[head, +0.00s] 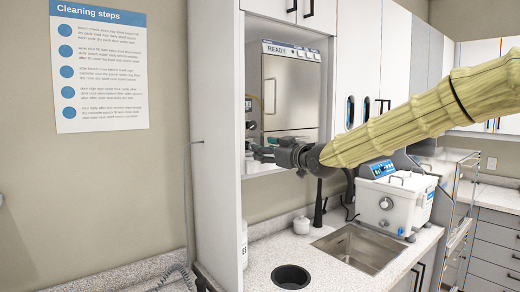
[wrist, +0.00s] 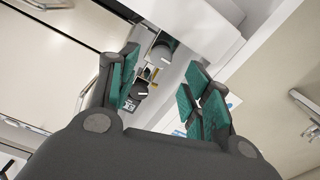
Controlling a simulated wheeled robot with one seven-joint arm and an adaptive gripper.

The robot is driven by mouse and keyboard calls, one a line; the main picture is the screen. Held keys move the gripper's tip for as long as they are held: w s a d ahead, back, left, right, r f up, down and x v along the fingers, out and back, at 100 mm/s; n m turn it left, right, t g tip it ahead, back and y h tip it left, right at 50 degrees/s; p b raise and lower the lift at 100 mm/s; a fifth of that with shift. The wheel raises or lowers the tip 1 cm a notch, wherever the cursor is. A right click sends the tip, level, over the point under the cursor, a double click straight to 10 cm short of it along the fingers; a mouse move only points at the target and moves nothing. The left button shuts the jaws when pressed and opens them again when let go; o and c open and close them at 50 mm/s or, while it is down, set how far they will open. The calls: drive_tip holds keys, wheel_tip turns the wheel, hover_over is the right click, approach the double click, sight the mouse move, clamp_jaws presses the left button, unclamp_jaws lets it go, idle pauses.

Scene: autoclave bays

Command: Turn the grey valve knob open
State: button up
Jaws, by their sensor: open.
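My gripper (head: 264,152) is open, in front of the cabinet opening that holds the autoclave (head: 291,90). In the wrist view its green-padded fingers (wrist: 163,76) are spread with nothing held between them. Two dark grey knobs with white marks show beyond the fingers: one higher (wrist: 162,52), and one lower (wrist: 139,90), close to the left finger in the picture. I cannot tell which is the valve knob, nor how far it is turned. In the head view a small grey knob (head: 250,125) shows left of the autoclave, above my gripper; its details are too small to tell.
The white cabinet side panel (head: 216,110) stands close left of my gripper. Below are a counter with a round dark opening (head: 290,276), a sink (head: 358,248) and a white bath unit (head: 393,205). A cleaning poster (head: 98,70) hangs on the left wall.

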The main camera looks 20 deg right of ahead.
drive_tip(key=v, duration=0.7)
idle(0.5)
